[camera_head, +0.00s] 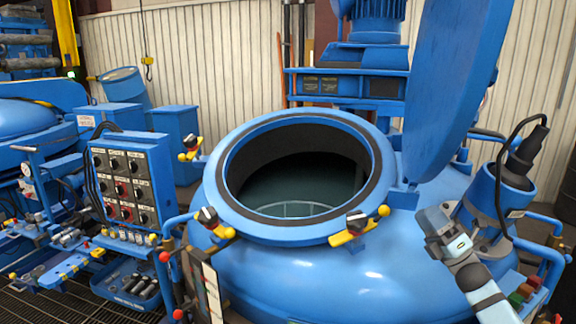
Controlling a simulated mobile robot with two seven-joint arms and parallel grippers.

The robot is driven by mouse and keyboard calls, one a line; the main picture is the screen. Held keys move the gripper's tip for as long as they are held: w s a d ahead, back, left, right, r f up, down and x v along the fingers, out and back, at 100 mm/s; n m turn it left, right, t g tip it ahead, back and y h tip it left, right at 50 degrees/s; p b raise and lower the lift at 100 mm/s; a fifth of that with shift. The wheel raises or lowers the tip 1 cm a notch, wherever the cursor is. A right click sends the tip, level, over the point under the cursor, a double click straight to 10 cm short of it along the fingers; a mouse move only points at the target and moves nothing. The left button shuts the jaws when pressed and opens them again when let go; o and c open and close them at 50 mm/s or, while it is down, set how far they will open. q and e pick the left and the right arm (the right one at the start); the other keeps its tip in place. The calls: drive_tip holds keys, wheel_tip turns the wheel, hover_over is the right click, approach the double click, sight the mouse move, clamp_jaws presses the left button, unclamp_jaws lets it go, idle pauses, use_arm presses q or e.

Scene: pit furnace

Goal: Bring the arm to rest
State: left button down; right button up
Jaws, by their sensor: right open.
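My right arm (487,297) reaches in from the lower right corner. Its grey gripper (434,226) is open and appears empty, in front of the right side of the big blue furnace vessel (345,285). The gripper is to the right of the round opening and its yellow clamp (352,230). Whether it touches the vessel cannot be told. My left gripper is out of view.
The furnace opening has a thick blue rim (292,228), and its raised lid (450,90) stands at the right. A blue cylinder with a black cable (490,195) is close beside my right gripper. A control box (130,180) stands at the left.

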drive_tip(key=s+a+f+m+h, duration=0.2)
drive_tip(key=s+f+m+h, duration=0.25)
drive_tip(key=f+m, duration=0.35)
drive_tip(key=s+a+f+m+h, duration=0.35)
drive_tip(key=s+f+m, duration=0.2)
drive_tip(key=f, duration=0.45)
drive_tip(key=s+a+f+m+h, duration=0.2)
drive_tip(key=s+f+m+h, duration=0.3)
drive_tip(key=f+m, duration=0.35)
drive_tip(key=s+a+f+m+g, duration=0.1)
drive_tip(key=s+f+m+g, duration=0.1)
drive_tip(key=s, duration=0.5)
drive_tip(key=s+a+f+m+g+h+p, duration=0.1)
drive_tip(key=s+a+f+m+g, duration=0.1)
drive_tip(key=s+f, duration=0.4)
drive_tip(key=s+a+f+m+g+h, duration=0.1)
drive_tip(key=s+f+m+g, duration=0.3)
drive_tip(key=s, duration=0.5)
drive_tip(key=shift+a+f+m, duration=0.45)
drive_tip(key=shift+f+m, duration=0.15)
drive_tip(key=shift+m, duration=0.1)
